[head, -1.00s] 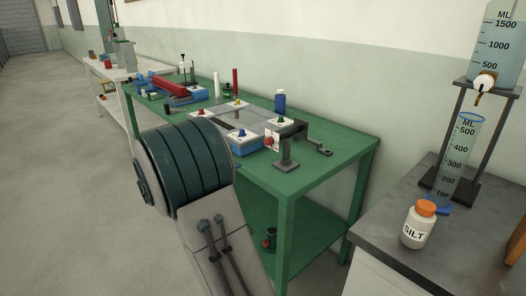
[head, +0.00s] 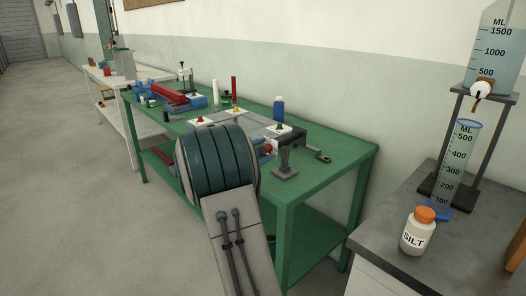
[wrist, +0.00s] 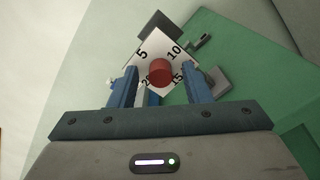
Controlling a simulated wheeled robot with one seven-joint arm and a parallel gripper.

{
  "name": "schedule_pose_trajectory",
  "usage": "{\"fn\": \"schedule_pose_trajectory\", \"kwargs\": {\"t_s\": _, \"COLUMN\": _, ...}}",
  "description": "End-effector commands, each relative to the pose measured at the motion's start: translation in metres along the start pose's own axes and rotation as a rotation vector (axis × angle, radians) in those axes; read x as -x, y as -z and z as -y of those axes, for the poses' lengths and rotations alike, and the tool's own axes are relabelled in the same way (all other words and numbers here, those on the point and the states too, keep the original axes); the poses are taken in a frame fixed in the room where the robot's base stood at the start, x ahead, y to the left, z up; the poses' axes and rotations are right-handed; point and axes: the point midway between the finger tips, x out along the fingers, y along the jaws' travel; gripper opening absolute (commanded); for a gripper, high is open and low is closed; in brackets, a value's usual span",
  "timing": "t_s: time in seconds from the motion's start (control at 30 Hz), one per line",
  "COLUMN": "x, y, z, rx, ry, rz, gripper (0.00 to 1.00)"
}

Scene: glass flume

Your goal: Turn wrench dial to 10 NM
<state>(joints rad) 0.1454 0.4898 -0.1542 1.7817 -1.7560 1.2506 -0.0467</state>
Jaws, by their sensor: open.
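The wrench dial is a white square plate (wrist: 151,45) marked 5, 10, 15 and 20, with a round red knob (wrist: 160,71) at its centre. In the wrist view the plate looks tilted, with 5 at upper left and 10 at upper right; the 20 is partly covered. I cannot make out a pointer on the knob. My gripper (wrist: 161,82) is open, its blue fingers apart on either side of the knob, with gaps at both sides. In the head view the red knob (head: 268,149) shows at the table's near side, and my arm hides the gripper.
The dial is by a dark grey clamp-like fixture (head: 286,160) on the green table (head: 335,155). At right, a grey counter (head: 385,237) holds a silt jar (head: 418,235) and a measuring cylinder (head: 458,160).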

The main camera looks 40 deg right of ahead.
Motion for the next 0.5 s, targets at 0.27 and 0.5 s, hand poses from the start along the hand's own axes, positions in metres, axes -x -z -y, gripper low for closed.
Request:
{"fn": "schedule_pose_trajectory", "kwargs": {"t_s": 0.27, "x": -0.0003, "y": -0.0001, "z": 0.0001, "rx": 0.000, "ry": 0.000, "rz": 0.001, "gripper": 0.27}}
{"fn": "schedule_pose_trajectory", "kwargs": {"t_s": 0.5, "x": -0.0023, "y": -0.0005, "z": 0.0003, "rx": 0.001, "ry": 0.001, "rz": 0.001, "gripper": 0.00}}
